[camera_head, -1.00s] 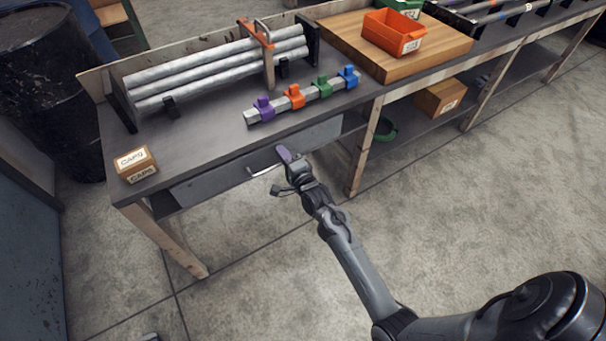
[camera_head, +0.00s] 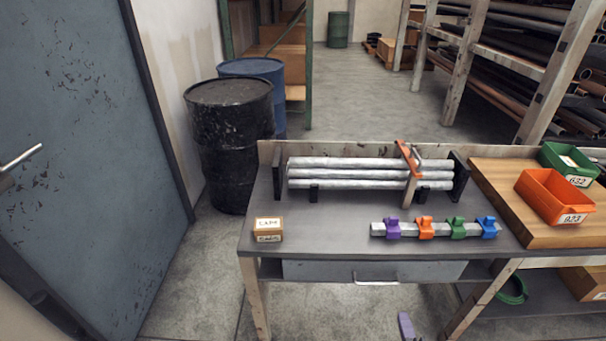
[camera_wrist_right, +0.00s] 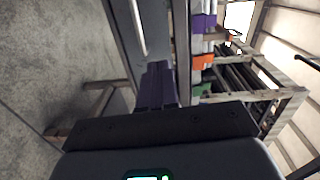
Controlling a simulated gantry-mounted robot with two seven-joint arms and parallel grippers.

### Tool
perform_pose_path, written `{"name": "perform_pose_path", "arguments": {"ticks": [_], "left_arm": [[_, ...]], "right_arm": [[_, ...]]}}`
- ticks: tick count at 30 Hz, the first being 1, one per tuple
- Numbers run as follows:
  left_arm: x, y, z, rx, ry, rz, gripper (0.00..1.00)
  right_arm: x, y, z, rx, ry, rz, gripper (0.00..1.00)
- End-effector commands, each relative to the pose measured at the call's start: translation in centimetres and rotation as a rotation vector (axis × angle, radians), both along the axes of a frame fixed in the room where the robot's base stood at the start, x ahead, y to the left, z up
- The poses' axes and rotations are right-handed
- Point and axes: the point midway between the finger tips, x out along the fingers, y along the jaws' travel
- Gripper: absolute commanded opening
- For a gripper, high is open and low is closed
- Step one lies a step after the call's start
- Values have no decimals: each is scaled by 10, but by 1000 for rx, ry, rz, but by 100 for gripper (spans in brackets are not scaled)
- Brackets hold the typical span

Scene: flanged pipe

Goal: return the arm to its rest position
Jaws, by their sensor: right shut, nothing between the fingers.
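My right gripper (camera_head: 406,325) shows only by its purple-grey fingertips at the bottom edge of the head view, in front of the workbench and below the drawer handle (camera_head: 376,282). In the right wrist view the fingers of my right gripper (camera_wrist_right: 158,85) are together with nothing between them. The rest of the right arm is outside the head view. My left gripper is in neither view.
The workbench (camera_head: 330,222) holds a rack of grey pipes (camera_head: 340,173), a bar with coloured clamps (camera_head: 425,228) and a CAPS box (camera_head: 268,229). Its drawer (camera_head: 320,270) looks shut. Orange (camera_head: 553,196) and green bins (camera_head: 570,160) stand right. Drums and a door are left.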

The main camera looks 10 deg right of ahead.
Motion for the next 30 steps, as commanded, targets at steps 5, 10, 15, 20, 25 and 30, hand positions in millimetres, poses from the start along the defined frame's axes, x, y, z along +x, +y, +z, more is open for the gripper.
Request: {"name": "perform_pose_path", "arguments": {"ticks": [5,10,15,20,25,30], "left_arm": [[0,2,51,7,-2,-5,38],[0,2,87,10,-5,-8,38],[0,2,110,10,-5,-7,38],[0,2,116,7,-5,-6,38],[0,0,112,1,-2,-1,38],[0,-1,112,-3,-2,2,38]], "right_arm": [[-25,21,60,-89,44,96,0],[-57,61,99,-336,277,250,0],[-102,96,122,-655,543,457,0],[-150,115,133,-944,757,701,0],[-191,118,138,-1162,906,950,0],[-227,110,128,-1351,1012,1233,0]]}}
